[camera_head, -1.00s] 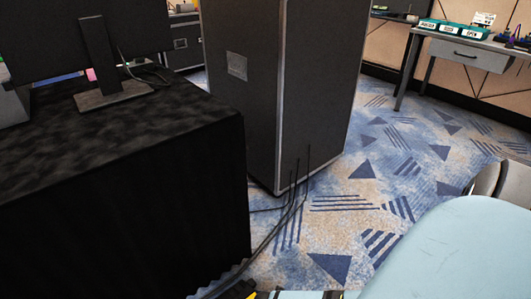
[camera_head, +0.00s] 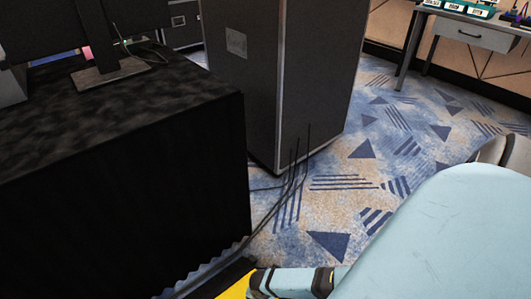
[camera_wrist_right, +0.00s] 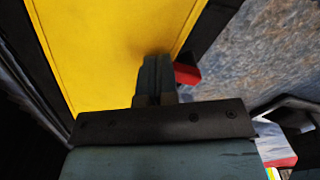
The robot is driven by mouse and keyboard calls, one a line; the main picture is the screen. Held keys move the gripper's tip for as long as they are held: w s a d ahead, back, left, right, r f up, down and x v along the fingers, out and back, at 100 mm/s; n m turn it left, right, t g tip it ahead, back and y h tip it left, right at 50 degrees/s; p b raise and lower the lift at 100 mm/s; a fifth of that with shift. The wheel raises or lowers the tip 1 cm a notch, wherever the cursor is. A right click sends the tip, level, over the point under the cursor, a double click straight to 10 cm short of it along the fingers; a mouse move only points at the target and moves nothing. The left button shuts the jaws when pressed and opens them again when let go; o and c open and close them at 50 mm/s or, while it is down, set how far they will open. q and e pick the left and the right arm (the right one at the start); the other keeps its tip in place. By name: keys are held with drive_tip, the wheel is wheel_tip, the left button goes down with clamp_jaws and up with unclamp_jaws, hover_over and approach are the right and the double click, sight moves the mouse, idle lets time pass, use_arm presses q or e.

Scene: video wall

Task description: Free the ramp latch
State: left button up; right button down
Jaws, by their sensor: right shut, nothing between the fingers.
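The cable ramp's yellow lid (camera_wrist_right: 110,50) fills the upper left of the right wrist view, with dark borders along its sides. In the head view a bit of the yellow ramp (camera_head: 236,287) shows at the bottom edge. My right gripper (camera_wrist_right: 155,64) is shut and empty, its fingers over the yellow lid near its right side. A small red piece (camera_wrist_right: 187,74), perhaps the latch, sits just right of the fingertips, partly hidden by them. I cannot tell whether they touch. My left gripper is not in view.
Dark cables (camera_head: 262,222) run along the carpet towards the ramp. A black-draped table (camera_head: 120,190) stands at left and a tall black case (camera_head: 285,80) behind. Patterned carpet (camera_head: 400,130) is open to the right. A desk (camera_head: 475,35) stands at the far right.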

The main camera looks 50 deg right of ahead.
drive_tip(key=shift+a, duration=0.1)
drive_tip(key=shift+w+a, duration=0.15)
drive_tip(key=shift+a, duration=0.25)
drive_tip(key=shift+a, duration=0.15)
idle(0.3)
drive_tip(key=shift+w+a, duration=0.1)
drive_tip(key=shift+a, duration=0.35)
drive_tip(key=shift+a, duration=0.1)
